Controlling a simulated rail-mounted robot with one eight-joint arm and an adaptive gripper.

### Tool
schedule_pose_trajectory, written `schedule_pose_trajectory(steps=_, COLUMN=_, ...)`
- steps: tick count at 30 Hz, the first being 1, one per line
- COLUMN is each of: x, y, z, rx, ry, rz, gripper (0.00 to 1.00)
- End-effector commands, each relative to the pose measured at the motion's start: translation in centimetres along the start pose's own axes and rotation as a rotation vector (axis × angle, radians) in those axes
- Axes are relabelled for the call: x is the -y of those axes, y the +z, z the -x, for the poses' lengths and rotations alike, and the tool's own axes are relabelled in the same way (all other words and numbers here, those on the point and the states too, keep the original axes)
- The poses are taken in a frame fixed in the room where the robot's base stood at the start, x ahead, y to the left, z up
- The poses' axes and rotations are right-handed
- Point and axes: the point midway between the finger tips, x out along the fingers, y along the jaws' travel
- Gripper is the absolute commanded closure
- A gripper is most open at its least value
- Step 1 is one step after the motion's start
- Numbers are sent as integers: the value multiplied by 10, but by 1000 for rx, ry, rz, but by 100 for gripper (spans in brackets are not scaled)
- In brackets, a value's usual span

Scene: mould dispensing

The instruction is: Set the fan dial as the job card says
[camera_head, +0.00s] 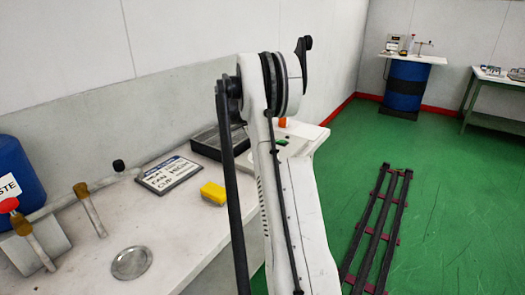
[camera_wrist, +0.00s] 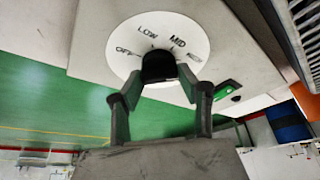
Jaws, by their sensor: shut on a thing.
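The fan dial is a white disc (camera_wrist: 120,62) marked OFF, LOW, MID and a fourth, unreadable mark at the right. Its black knob (camera_wrist: 158,66) is in the middle. My gripper (camera_wrist: 161,82) has one finger on each side of the knob and is shut on it. I cannot tell for sure which mark the knob points to. The job card (camera_head: 168,174) lies on the bench in the head view; its large letters seem to read FAN HIGH, with a CUP line below. My arm hides the dial and gripper in the head view.
On the panel beside the dial is a green switch (camera_wrist: 226,89). A dark tray (camera_head: 218,143), a yellow sponge (camera_head: 213,193), a metal dish (camera_head: 131,263), brushes (camera_head: 90,210) and a blue waste drum (camera_head: 18,180) are on the bench (camera_head: 175,235).

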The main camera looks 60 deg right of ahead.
Motion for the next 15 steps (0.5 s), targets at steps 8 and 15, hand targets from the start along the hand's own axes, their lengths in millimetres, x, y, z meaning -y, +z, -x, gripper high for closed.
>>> schedule_pose_trajectory(steps=8, x=0, y=0, z=0, rx=1, ry=32, rz=-77, gripper=91)
schedule_pose_trajectory(steps=15, x=0, y=0, z=0, rx=1, ry=39, rz=-94, gripper=91)
